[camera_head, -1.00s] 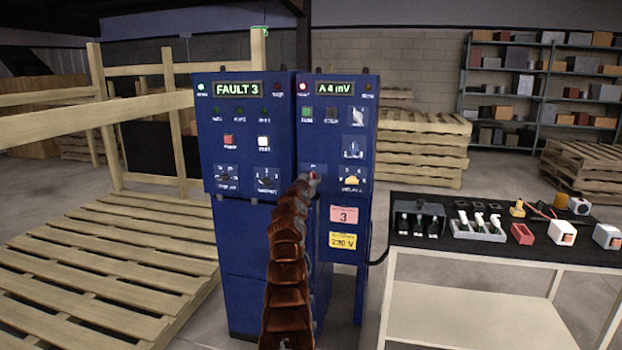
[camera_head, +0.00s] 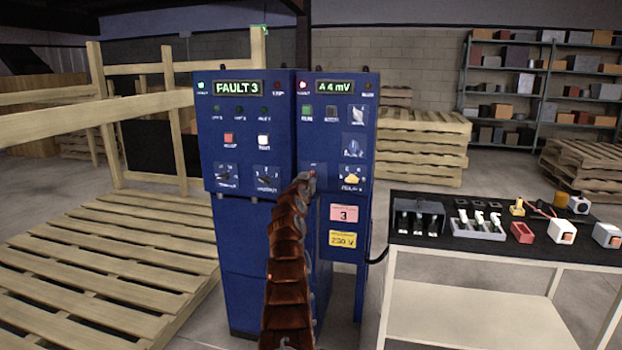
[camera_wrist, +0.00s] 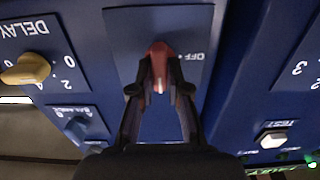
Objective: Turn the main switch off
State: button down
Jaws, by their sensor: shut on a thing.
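The main switch (camera_wrist: 162,50) is a red handle on a dark blue plate (camera_wrist: 122,35) of the right-hand cabinet. In the wrist view, an OFF mark is just right of the handle. My gripper (camera_wrist: 160,87) is shut on the red handle, a dark finger on each side of it. The fingers hide part of the handle, and I cannot tell exactly which mark it points at. In the head view, my gripper (camera_head: 308,182) is at the cabinet's lower middle, and my arm covers most of the switch.
The blue cabinet (camera_head: 215,130) shows FAULT 3 and A 4 mV on lit displays. A yellow DELAY knob (camera_wrist: 25,69), a blue knob (camera_wrist: 80,128) and a white button (camera_wrist: 272,137) are near the switch. A table (camera_head: 470,262) with parts stands right; pallets (camera_head: 110,240) lie left.

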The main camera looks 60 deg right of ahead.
jog(key=n+p, duration=0.2)
jog(key=n, duration=0.4)
jog(key=n+p, duration=0.2)
jog(key=n, duration=0.4)
jog(key=n+p, duration=0.3)
jog(key=n, duration=0.2)
jog(key=shift+w+f+n, duration=0.2)
jog(key=shift+f+n, duration=0.05)
jog(key=shift+n, duration=0.15)
dwell(0.3)
jog(key=c, duration=1.1)
grip_release()
jog(key=shift+c, duration=0.2)
jog(key=shift+a, duration=0.15)
